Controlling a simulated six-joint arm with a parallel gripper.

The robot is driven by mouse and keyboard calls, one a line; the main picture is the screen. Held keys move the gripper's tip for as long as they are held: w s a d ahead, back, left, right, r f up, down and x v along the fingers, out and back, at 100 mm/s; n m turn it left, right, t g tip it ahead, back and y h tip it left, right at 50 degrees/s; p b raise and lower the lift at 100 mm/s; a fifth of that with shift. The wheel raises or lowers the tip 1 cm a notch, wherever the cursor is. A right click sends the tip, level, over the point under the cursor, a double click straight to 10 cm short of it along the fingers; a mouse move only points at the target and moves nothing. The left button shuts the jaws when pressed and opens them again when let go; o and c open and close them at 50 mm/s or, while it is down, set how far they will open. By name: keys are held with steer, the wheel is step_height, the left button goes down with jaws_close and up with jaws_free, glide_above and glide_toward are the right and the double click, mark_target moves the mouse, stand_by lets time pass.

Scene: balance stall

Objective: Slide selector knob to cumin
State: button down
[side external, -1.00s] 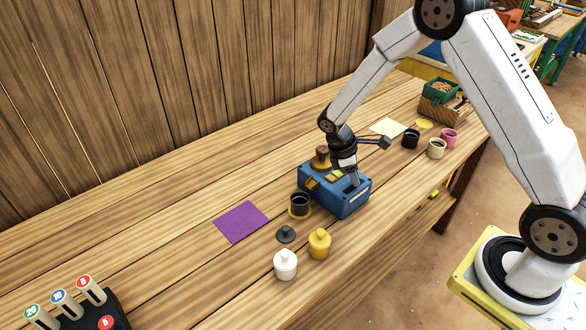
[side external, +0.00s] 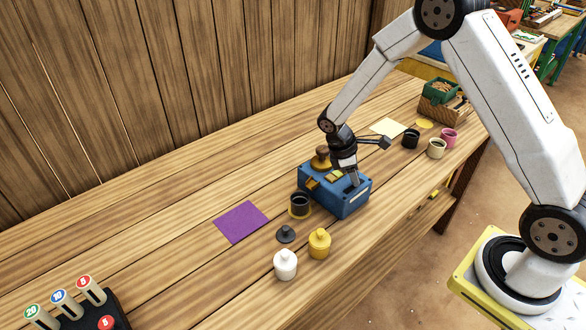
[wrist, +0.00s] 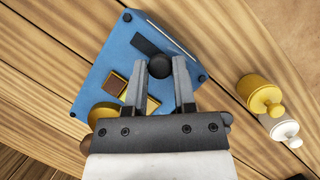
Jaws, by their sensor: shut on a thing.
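The blue box (side external: 348,203) stands on the wooden bench in the side view, and its top also fills much of the wrist view (wrist: 112,68). A dark round selector knob (wrist: 159,66) sits at the end of a dark slot (wrist: 146,43) in that top. My gripper (wrist: 160,72) is shut on the knob, one finger on each side. In the side view my gripper (side external: 353,180) reaches down onto the box's top, and the knob is hidden there. No cumin marking is readable in either view.
A yellow jar (side external: 319,244), a white jar (side external: 285,265) and a dark lid-like piece (side external: 286,234) stand nearer. A purple mat (side external: 241,222) lies left. Cups (side external: 436,149) stand right. The bench's left half is mostly clear.

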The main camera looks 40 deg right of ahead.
mark_target(351, 192)
steer(key=shift+a, duration=1.5)
steer(key=shift+c, duration=2.2)
jaws_free()
steer(key=shift+r, duration=0.1)
steer(key=v, duration=0.7)
steer(key=shift+r, duration=0.3)
steer(key=shift+a, duration=0.15)
